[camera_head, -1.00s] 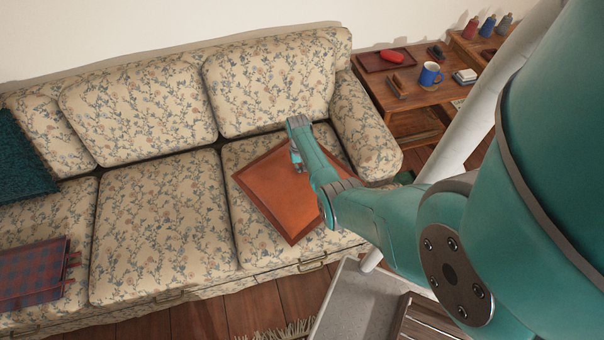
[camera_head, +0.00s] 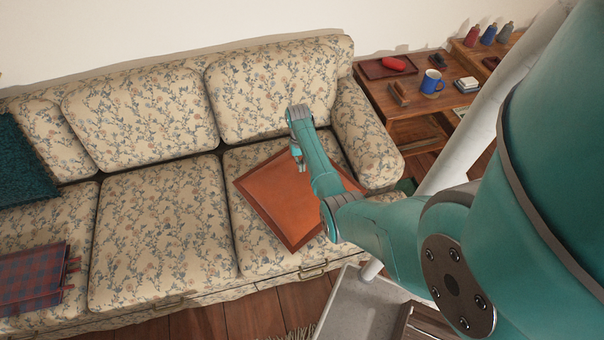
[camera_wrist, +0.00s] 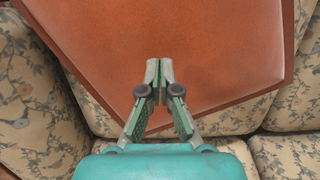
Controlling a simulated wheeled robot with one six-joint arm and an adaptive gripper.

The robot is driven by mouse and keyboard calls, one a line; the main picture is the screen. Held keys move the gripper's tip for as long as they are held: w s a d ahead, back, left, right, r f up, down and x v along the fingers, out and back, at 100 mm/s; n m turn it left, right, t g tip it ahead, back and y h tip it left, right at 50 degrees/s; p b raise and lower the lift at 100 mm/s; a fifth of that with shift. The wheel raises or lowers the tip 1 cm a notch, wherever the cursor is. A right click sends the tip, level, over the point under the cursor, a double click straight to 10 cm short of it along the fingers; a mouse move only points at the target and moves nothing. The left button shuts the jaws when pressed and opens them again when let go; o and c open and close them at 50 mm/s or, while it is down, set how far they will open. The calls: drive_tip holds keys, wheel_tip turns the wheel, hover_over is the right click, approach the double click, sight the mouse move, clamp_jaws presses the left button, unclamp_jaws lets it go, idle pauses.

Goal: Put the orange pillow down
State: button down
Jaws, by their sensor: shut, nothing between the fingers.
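The orange pillow (camera_head: 283,205) lies flat on the right seat of the floral sofa, turned so a corner points toward the front edge. It fills much of the wrist view (camera_wrist: 200,40). My gripper (camera_head: 303,167) is above the pillow's back part in the head view. In the wrist view, my gripper (camera_wrist: 158,80) is shut with its fingertips together and nothing between them. The pillow appears beyond the fingertips, apart from them. Part of the pillow is hidden behind my arm in the head view.
The floral sofa (camera_head: 160,230) has bare middle seat room. A teal cushion (camera_head: 25,165) and a plaid blanket (camera_head: 35,278) lie at the left. A wooden side table (camera_head: 400,115) at the right holds a blue mug (camera_head: 431,80) and a red object (camera_head: 394,64) on a tray.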

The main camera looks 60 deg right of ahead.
drive_tip(key=r, duration=0.5)
drive_tip(key=shift+w+d, duration=0.25)
drive_tip(key=shift+d, duration=0.05)
drive_tip(key=shift+f, duration=0.1)
